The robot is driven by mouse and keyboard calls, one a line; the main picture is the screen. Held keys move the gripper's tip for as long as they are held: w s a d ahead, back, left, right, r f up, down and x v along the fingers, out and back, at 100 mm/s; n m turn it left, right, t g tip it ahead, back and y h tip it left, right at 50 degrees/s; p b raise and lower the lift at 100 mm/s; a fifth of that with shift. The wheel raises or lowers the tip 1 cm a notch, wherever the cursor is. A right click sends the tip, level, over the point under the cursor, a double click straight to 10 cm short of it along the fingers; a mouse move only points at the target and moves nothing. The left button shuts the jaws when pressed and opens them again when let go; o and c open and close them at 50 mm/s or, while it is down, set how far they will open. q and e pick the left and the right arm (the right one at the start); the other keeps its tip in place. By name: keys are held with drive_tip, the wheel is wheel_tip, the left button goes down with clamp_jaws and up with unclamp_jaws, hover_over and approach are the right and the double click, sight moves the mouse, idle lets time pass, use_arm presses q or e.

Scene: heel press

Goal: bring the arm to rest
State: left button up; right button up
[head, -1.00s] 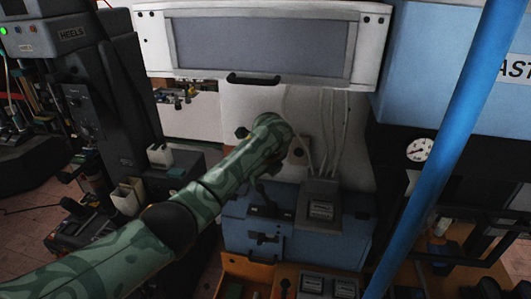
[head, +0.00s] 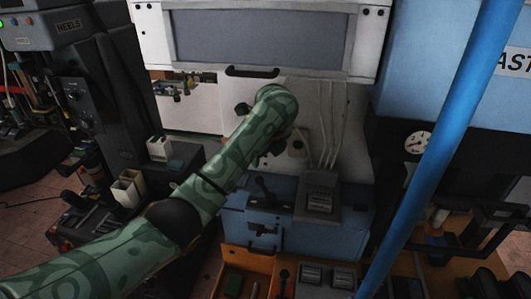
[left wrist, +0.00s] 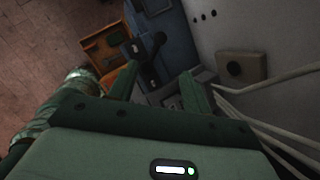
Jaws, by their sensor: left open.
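My left arm (head: 205,195) reaches in from the left in the head view, over the front of the heel press. My left gripper (head: 275,148) is mostly hidden behind the wrist, in front of the pale press panel (head: 235,105). In the left wrist view the left gripper (left wrist: 160,86) has its two green fingers apart, with nothing seen between them. A black lever (head: 262,188) on the blue box (head: 240,215) stands below the gripper, apart from it. My right gripper is not in view.
A grey switch box (head: 320,203) and pale cables (head: 327,125) are right of the gripper. An orange tray (head: 258,263) lies below. A blue pole (head: 435,165) crosses the right side. White bins (head: 128,188) stand left, near the arm.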

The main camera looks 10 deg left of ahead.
use_arm(q)
drive_tip(key=s+a+f+n+t, duration=0.1)
drive_tip(key=s+a+f+n, duration=0.2)
drive_tip(key=s+f+n, duration=0.35)
drive_tip(key=s+a+f+n, duration=0.2)
drive_tip(key=s+f+n, duration=0.1)
drive_tip(key=s+f, duration=0.65)
drive_tip(key=s+a+r+n+t+y, duration=0.1)
drive_tip(key=s+a+n, duration=0.35)
drive_tip(key=s, duration=0.45)
drive_tip(key=s+a+r+n+t+y, duration=0.1)
drive_tip(key=s+a+n, duration=0.3)
drive_tip(key=s, duration=0.6)
drive_tip(key=s+d+f+g+h+b, duration=0.15)
drive_tip(key=f+b, duration=0.65)
drive_tip(key=f, duration=1.3)
drive_tip(key=s+d+f+g+h+b, duration=0.15)
drive_tip(key=f+b, duration=0.65)
drive_tip(key=f, duration=1.3)
drive_tip(key=s+f+n+g+b, duration=0.1)
drive_tip(key=s+f+b, duration=0.5)
drive_tip(key=s+f, duration=0.4)
drive_tip(key=s+f+n+g+h+b, duration=0.1)
drive_tip(key=s+f+b, duration=0.6)
drive_tip(key=f, duration=1.2)
drive_tip(key=s+n+g, duration=0.1)
drive_tip(key=s, duration=0.3)
drive_tip(key=shift+f, duration=0.15)
